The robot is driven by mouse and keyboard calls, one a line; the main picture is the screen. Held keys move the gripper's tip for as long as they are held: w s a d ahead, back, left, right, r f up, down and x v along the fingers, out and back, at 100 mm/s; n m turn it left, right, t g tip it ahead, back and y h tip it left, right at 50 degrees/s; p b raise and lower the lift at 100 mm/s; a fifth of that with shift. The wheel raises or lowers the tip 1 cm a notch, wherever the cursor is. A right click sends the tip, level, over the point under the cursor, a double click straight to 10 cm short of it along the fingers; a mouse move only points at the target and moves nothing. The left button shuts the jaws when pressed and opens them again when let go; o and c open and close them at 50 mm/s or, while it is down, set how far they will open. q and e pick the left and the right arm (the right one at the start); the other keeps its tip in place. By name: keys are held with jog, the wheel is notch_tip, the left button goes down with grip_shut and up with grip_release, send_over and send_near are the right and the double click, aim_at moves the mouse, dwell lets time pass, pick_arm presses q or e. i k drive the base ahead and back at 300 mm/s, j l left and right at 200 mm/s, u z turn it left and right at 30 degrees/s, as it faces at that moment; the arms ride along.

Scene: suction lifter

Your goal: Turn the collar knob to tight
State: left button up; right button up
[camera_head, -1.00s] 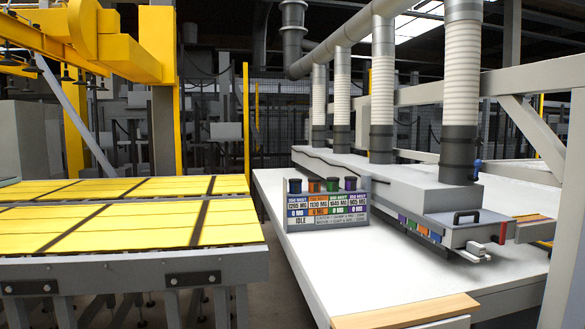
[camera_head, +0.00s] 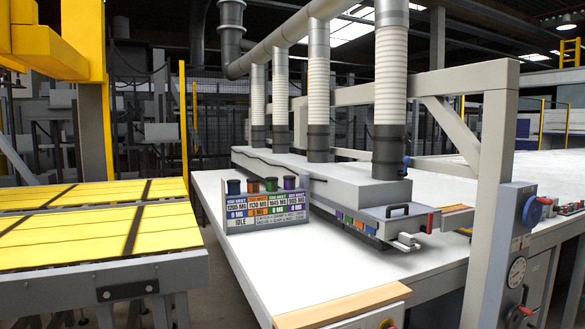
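A small blue knob (camera_head: 406,162) sticks out on the right side of the dark collar (camera_head: 388,150) at the foot of the nearest ribbed hose (camera_head: 391,75). It is small in the picture, and I cannot read its setting. The collar stands on the long grey suction box (camera_head: 335,175) on the white table. A larger blue round knob (camera_head: 530,211) is on the grey panel of the post at the right. I cannot tell from the picture alone which knob the task names. Neither of my grippers is in view.
A display board (camera_head: 266,212) with several coloured cups stands on the white table (camera_head: 250,262). A drawer with a black handle (camera_head: 398,210) is at the box's near end. A grey post (camera_head: 490,190) rises at right, with a gauge (camera_head: 516,272). Yellow panels (camera_head: 80,235) lie at left.

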aim_at(406, 140)
jog(key=i+l, duration=0.8)
